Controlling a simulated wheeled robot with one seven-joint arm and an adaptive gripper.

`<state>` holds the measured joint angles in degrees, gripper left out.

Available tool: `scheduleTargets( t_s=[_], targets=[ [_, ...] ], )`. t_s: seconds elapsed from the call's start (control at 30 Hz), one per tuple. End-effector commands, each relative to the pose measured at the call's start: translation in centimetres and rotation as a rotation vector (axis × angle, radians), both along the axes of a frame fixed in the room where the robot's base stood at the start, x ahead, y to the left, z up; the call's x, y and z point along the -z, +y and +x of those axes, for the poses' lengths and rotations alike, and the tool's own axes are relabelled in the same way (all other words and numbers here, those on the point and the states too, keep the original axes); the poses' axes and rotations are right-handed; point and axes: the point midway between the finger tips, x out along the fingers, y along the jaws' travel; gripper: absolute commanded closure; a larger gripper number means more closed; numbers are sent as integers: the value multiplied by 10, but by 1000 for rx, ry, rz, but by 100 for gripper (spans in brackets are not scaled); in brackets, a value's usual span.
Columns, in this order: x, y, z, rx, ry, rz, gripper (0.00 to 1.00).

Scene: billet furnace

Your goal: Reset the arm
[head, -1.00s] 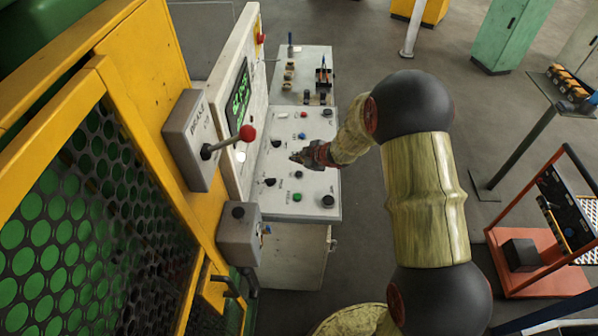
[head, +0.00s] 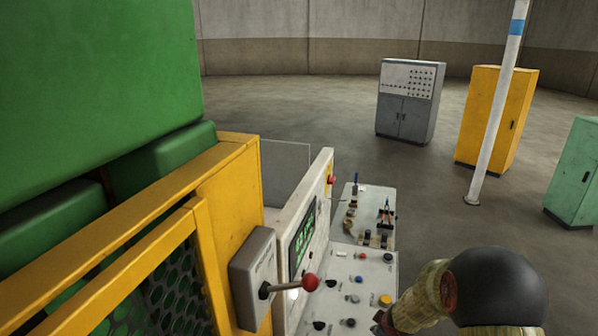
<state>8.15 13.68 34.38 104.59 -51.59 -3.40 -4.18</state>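My arm (head: 495,285) comes in at the lower right of the head view, a dark ball joint with worn yellow-green sleeves. My gripper (head: 380,326) shows only in part at the bottom edge, over the right side of the white control panel (head: 342,262). Its fingertips are cut off or too small, so I cannot tell whether it is open or shut. Nothing can be seen held in it.
A grey box with a red-knobbed lever (head: 310,283) juts out left of the panel. The yellow guard frame (head: 235,190) and green machine (head: 100,80) fill the left. Grey (head: 408,100), yellow (head: 495,115) and green cabinets (head: 577,175) and a pole (head: 500,100) stand behind. The middle floor is open.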

Motion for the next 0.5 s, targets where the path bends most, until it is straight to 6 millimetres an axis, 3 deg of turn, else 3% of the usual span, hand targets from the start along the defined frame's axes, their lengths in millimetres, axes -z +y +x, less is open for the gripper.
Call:
scheduleTargets(
  t_s=[0.1,0.23,0.37,0.5],
  targets=[
    [-26,-26,-38,192,74,-31,100],
    [-60,-38,-93,398,152,-33,100],
    [-96,-31,-150,569,209,3,100],
    [-128,-11,-210,704,253,75,100]
  ],
)
